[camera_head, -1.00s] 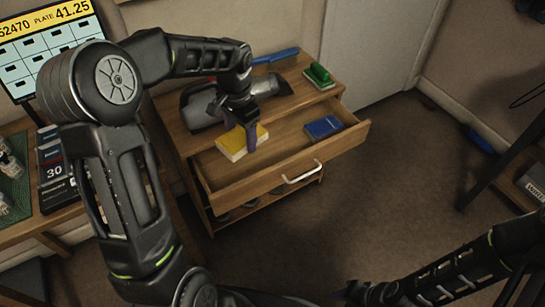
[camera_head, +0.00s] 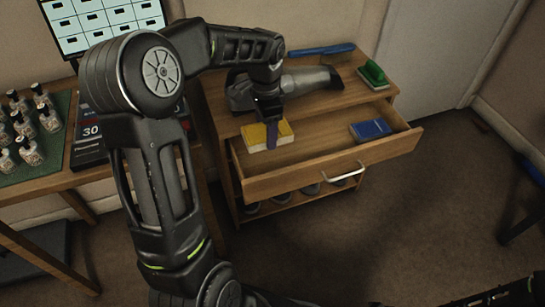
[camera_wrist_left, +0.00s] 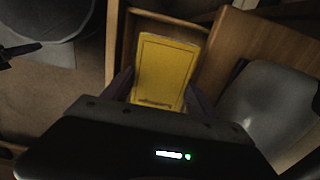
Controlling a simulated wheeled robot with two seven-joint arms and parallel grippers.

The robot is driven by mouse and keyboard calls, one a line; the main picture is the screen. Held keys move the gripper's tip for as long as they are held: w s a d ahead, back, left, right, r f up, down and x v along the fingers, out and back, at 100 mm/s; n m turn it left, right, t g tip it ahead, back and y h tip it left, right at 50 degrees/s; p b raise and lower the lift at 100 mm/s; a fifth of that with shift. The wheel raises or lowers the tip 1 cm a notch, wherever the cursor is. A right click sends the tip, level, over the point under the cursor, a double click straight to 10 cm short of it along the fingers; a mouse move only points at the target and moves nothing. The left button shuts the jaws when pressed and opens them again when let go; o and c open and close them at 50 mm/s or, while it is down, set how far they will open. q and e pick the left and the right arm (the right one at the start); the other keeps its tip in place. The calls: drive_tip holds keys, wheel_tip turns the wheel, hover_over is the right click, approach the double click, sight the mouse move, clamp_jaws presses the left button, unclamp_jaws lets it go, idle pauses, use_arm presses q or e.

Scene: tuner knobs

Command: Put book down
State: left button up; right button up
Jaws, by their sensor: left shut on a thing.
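A yellow book (camera_head: 258,136) with pale page edges is at the left end of an open wooden drawer (camera_head: 330,158). My left gripper (camera_head: 271,135) reaches down over it and is shut on it. In the left wrist view the yellow book (camera_wrist_left: 163,68) lies between the two fingers, its cover facing the camera, inside the drawer's outline. I cannot tell whether its underside touches the drawer floor. A blue book (camera_head: 371,129) lies in the right part of the drawer.
On the cabinet top (camera_head: 383,93) are a grey, dark-handled tool (camera_head: 305,79), a blue-handled item (camera_head: 322,49) and a green brush (camera_head: 372,72). A side table with several small bottles (camera_head: 30,125) stands at left. The drawer's middle is clear.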

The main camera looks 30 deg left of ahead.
use_arm(q)
drive_tip(key=b, duration=0.1)
hover_over(266, 167)
wheel_tip(266, 167, down, 8)
drive_tip(key=shift+w, duration=0.1)
drive_tip(key=shift+f+b, duration=0.65)
drive_tip(key=shift+f, duration=1.6)
drive_tip(key=shift+f, duration=0.2)
drive_tip(key=o, duration=1.3)
drive_tip(key=shift+c, duration=0.2)
drive_tip(key=shift+r, duration=0.15)
wheel_tip(266, 167, up, 12)
drive_tip(key=p, duration=0.2)
drive_tip(key=shift+r+p, duration=0.1)
drive_tip(key=shift+p, duration=0.2)
